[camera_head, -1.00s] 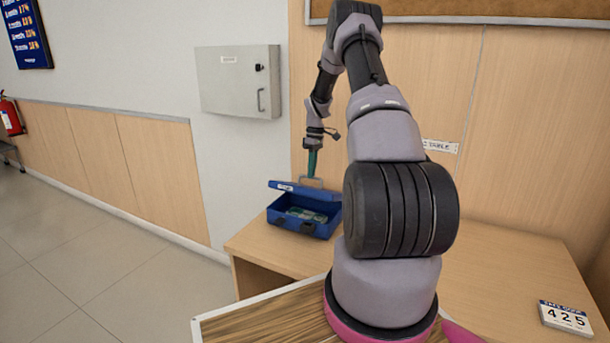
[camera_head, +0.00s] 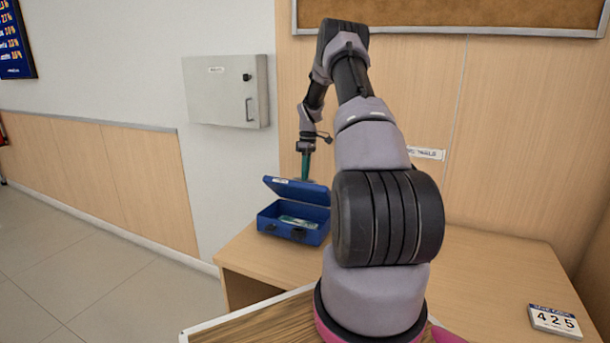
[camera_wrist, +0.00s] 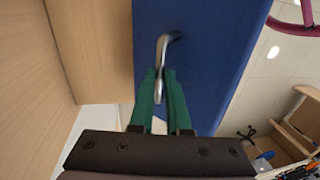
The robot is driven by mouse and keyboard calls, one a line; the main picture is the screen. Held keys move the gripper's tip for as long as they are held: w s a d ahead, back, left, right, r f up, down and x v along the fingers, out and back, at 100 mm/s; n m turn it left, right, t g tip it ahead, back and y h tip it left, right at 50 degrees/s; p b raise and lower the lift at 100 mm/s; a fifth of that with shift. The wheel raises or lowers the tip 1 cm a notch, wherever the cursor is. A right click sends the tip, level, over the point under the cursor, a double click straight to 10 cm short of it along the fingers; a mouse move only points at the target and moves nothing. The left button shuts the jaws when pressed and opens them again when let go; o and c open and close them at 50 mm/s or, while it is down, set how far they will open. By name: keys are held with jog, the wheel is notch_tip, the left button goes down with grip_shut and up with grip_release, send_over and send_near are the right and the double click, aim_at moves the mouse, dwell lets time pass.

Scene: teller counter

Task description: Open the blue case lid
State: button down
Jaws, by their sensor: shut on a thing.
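The blue case (camera_head: 285,234) sits on the wooden counter, left of my arm, with banknote-like contents visible inside. Its lid (camera_head: 297,191) is raised at a slant, its inner face toward the head camera. My gripper (camera_head: 304,177) is at the lid's upper edge, its green fingers pointing down. In the wrist view, the gripper (camera_wrist: 161,88) is shut on the silver handle (camera_wrist: 162,52), which stands out from the lid's blue outer face (camera_wrist: 212,60). In the head view, the lid hides the handle and the fingertips.
The wooden counter (camera_head: 490,262) is clear to the right of my arm, except for a small number display (camera_head: 554,320) near its front right. The wood-panelled wall (camera_head: 500,120) stands close behind the case. A grey wall box (camera_head: 226,92) hangs at the left.

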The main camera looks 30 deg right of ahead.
jog(key=c, duration=0.9)
grip_release()
jog(key=shift+d+f, duration=0.1)
jog(key=shift+f, duration=0.05)
jog(key=r, duration=0.3)
jog(key=d+r, duration=0.1)
jog(key=r, duration=0.3)
jog(key=w+r, duration=0.1)
jog(key=r, duration=0.2)
jog(key=shift+d+r, duration=0.25)
jog(key=shift+r, duration=0.1)
